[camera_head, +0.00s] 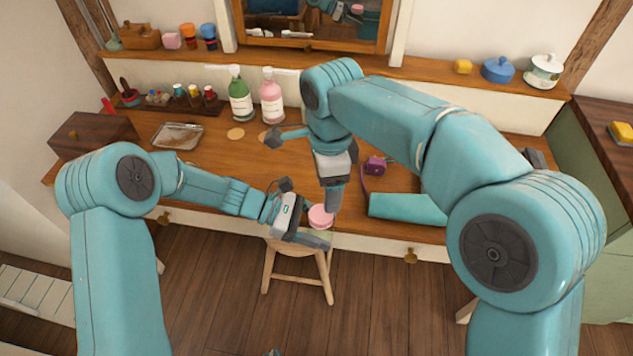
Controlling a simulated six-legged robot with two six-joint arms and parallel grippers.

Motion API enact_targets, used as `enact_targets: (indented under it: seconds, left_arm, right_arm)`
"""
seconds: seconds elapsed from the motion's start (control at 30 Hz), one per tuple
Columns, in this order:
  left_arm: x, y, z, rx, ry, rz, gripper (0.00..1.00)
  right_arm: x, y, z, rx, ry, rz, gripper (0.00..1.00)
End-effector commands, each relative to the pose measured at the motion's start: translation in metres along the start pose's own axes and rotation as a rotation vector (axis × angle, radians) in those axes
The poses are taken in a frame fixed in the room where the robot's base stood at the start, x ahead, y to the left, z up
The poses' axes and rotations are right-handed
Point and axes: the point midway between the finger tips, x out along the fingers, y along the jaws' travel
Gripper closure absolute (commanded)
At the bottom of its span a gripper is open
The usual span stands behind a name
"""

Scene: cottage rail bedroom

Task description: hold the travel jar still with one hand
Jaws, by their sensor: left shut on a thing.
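The travel jar looks to be the small round pink-topped jar (320,216) near the front edge of the desk, above the stool. My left gripper (318,229) comes in from the left and is shut on it. The lower part of the jar is hidden by that gripper. My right gripper (333,201) points down from above, with its tip close to the jar's right side. I cannot tell whether it touches the jar, or whether its fingers are open or shut.
A wooden stool (298,268) stands below the desk edge (208,216). A green bottle (239,98) and a pink bottle (271,98) stand at the back. A teal pouch (405,208) and a small purple item (375,165) lie at right.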

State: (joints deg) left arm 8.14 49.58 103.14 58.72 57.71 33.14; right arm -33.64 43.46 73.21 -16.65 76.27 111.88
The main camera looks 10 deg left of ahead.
Motion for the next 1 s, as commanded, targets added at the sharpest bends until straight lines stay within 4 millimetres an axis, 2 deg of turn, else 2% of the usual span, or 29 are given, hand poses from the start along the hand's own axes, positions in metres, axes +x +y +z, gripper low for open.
enact_targets:
  seconds: [0.07, 0.2, 0.63, 0.8, 1.0]
  left_arm:
    - [0.000, 0.000, 0.000, 0.000, 0.000, 0.000, 1.00]
    - [0.000, 0.000, 0.000, 0.000, 0.000, 0.000, 1.00]
    - [0.000, 0.000, 0.000, 0.000, 0.000, 0.000, 1.00]
    - [0.000, 0.000, 0.000, 0.000, 0.000, 0.000, 1.00]
    - [0.000, 0.000, 0.000, 0.000, 0.000, 0.000, 1.00]
  right_arm:
    - [-0.006, 0.003, 0.014, -0.030, 0.003, -0.013, 0.27]
    - [-0.003, 0.005, 0.022, -0.049, 0.005, -0.019, 0.27]
    - [0.062, 0.004, 0.022, -0.050, 0.003, -0.019, 0.27]
    - [0.071, 0.003, 0.022, -0.049, 0.002, -0.021, 0.27]
    - [0.072, 0.003, 0.022, -0.049, 0.002, -0.021, 0.27]
